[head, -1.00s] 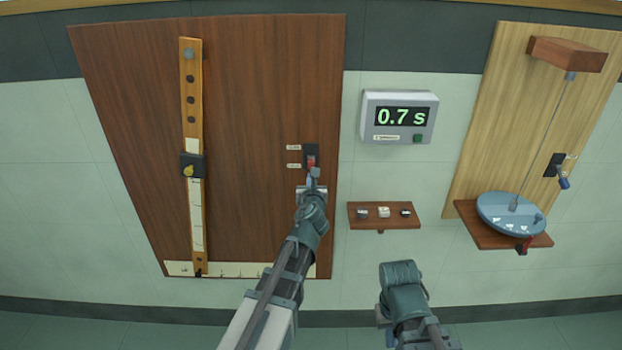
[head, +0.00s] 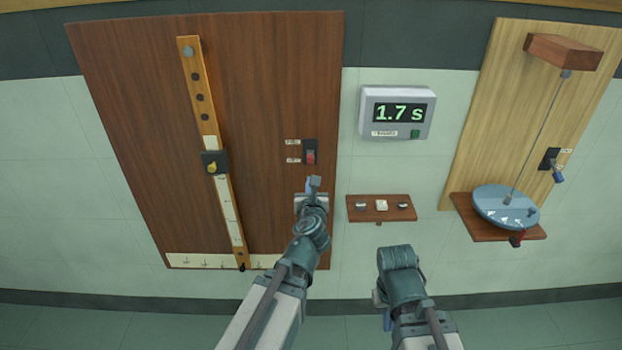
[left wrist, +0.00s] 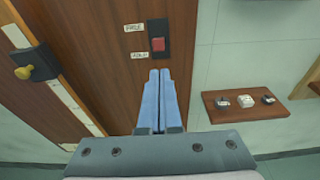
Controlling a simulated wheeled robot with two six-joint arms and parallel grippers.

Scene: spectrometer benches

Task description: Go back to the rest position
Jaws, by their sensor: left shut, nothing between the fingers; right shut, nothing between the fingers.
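My left gripper (head: 314,183) is shut and empty, just below the red rocker switch (head: 310,157) on the dark wood board, with a gap between them. In the left wrist view its two blue fingers (left wrist: 160,98) lie together, below the switch (left wrist: 158,44). My right gripper (head: 388,321) is shut, low in the head view beside its grey wrist, and mostly hidden by it. The wooden bar pendulum (head: 207,112) hangs tilted, its lower end out to the right. The timer (head: 398,112) reads 1.7 s.
A small shelf (head: 358,216) with several small blocks is right of my left gripper. Further right, a light wood board (head: 487,110) holds a blue disc (head: 492,202) on a wire over a shelf.

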